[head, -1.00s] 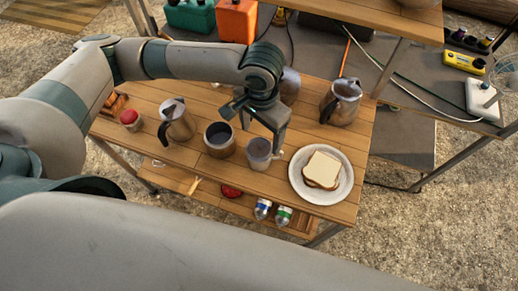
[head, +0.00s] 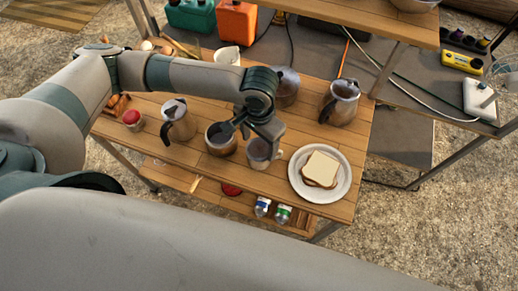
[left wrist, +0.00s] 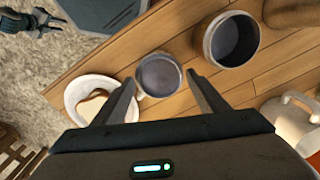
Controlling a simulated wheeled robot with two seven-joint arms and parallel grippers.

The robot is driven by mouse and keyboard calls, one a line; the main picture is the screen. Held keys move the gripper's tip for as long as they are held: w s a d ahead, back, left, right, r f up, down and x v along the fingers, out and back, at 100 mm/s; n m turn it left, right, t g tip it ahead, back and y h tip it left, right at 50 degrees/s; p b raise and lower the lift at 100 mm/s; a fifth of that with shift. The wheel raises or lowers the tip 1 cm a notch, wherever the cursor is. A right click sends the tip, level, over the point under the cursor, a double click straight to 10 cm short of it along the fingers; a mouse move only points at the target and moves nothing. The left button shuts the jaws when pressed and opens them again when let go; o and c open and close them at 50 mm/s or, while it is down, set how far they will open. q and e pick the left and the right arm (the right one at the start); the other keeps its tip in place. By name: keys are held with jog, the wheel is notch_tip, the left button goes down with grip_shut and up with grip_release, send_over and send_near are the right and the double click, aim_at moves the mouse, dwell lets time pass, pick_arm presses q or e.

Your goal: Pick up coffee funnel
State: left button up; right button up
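I cannot tell for sure which vessel is the coffee funnel. A small grey cup-like vessel with a handle (head: 259,154) stands upright near the wooden table's front edge, left of the plate. It also shows in the left wrist view (left wrist: 159,75), round and open at the top. My left gripper (head: 254,141) is above it, partly covering it in the head view. In the left wrist view the gripper (left wrist: 160,86) is open, its fingers spread to either side of this vessel; contact cannot be told.
A wooden-sided pot (head: 220,142) stands close on the left. A steel pitcher (head: 179,122) is further left, another (head: 340,103) at back right. A plate with a sandwich (head: 344,184) is on the right. A white vessel (head: 228,57) stands behind my arm.

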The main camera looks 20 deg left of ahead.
aim_at(259, 150)
pick_arm(q)
jog(key=c, duration=0.7)
jog(key=shift+r, duration=0.15)
jog(key=shift+c, duration=0.2)
jog(key=shift+r, duration=0.6)
notch_tip(259, 150, up, 9)
jog(key=b, duration=0.2)
jog(key=shift+f, duration=0.2)
